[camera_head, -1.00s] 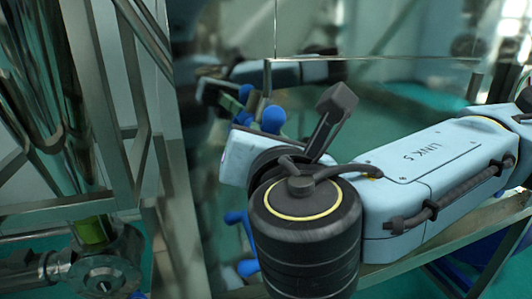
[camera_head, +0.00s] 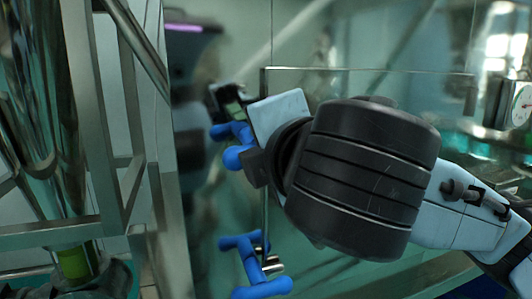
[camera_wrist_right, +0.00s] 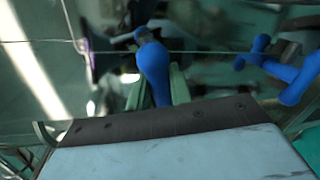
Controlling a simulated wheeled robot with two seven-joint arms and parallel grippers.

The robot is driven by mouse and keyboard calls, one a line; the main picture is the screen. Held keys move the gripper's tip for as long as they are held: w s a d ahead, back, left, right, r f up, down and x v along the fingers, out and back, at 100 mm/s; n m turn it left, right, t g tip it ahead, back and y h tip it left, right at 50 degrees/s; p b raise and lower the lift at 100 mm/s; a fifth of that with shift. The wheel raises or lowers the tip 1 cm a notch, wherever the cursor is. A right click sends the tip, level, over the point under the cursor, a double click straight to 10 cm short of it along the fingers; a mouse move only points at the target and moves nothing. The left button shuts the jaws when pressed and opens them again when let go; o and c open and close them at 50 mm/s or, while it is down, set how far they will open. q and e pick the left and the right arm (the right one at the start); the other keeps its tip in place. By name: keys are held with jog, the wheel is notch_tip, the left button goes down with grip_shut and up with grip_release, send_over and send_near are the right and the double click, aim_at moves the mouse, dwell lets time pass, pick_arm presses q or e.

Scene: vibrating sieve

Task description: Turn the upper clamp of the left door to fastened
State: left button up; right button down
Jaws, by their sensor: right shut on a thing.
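The upper clamp (camera_head: 232,131) has blue knobs and sits at the left edge of the clear door (camera_head: 350,85) in the head view. My right wrist covers part of it. In the right wrist view, a blue clamp handle (camera_wrist_right: 153,68) stands between the green fingers of my right gripper (camera_wrist_right: 157,88), which is shut on it. The lower clamp (camera_head: 252,268), also blue, hangs below on the same edge; a second blue clamp shows at the right of the wrist view (camera_wrist_right: 285,70). My left gripper is out of view.
A metal frame post (camera_head: 95,120) and a shiny steel vessel (camera_head: 45,110) stand at the left. A round gauge (camera_head: 518,104) is at the right edge. The glass behind carries reflections. My right arm fills the middle and right of the head view.

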jog(key=shift+f+m+y+b, duration=0.15)
jog(key=shift+m+y+b, duration=0.2)
jog(key=shift+m, duration=0.95)
jog(key=c, duration=1.3)
grip_release()
